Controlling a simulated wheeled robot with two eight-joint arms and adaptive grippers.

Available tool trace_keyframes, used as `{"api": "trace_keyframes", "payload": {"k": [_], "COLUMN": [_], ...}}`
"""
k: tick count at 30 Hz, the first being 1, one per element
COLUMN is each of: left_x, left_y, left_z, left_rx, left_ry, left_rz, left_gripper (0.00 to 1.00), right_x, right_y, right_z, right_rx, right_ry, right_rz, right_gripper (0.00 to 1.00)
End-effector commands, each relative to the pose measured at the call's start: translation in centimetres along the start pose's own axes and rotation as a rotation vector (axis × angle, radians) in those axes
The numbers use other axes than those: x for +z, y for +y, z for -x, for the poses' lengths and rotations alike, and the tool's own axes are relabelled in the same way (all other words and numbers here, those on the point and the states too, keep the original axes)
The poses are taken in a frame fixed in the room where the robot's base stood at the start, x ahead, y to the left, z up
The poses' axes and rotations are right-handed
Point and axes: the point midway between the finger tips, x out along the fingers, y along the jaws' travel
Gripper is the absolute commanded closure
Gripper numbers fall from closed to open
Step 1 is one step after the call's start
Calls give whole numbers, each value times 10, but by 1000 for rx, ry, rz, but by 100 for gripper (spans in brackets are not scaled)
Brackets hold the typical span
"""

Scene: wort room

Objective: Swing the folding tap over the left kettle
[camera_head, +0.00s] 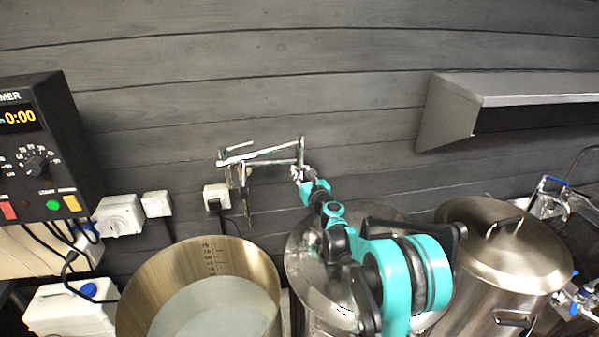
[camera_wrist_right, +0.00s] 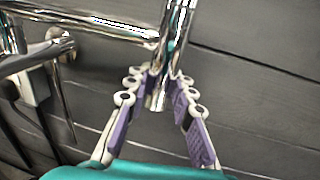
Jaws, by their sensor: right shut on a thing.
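The folding tap (camera_head: 262,153) is a chrome jointed pipe fixed to the wall. My right gripper (camera_head: 303,178) is at that spout. In the right wrist view its purple-padded fingers (camera_wrist_right: 160,84) are shut on the vertical chrome spout (camera_wrist_right: 173,40), whose lower end shows between them. The left kettle (camera_head: 136,290) is an open steel pot with inside markings and pale contents, below and left of the gripper. My left gripper is not in view.
A middle kettle (camera_head: 300,262) is partly hidden behind my right arm. A lidded kettle (camera_head: 510,245) stands right. A timer box (camera_head: 45,150), sockets (camera_head: 120,215) and a white canister (camera_head: 70,312) are at left. A steel hood (camera_head: 450,105) juts from the wall. Space above the left kettle is clear.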

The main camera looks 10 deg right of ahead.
Motion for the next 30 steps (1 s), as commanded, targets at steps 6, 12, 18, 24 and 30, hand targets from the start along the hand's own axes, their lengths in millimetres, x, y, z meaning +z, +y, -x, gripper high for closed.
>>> {"api": "trace_keyframes", "payload": {"k": [6, 12, 18, 24, 30], "left_x": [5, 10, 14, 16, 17], "left_y": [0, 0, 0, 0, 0], "left_z": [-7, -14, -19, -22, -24], "left_rx": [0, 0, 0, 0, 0], "left_ry": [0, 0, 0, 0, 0], "left_rz": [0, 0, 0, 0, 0], "left_gripper": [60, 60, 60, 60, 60], "right_x": [-3, -3, -3, -2, -2], "right_y": [8, 19, 30, 44, 51], "right_z": [21, 47, 72, 89, 98], "right_rx": [-100, -247, -355, -353, -354], "right_ry": [0, 0, 0, 0, 0], "right_rz": [0, 0, 0, 0, 0], "right_gripper": [100, 100, 100, 100, 100]}}
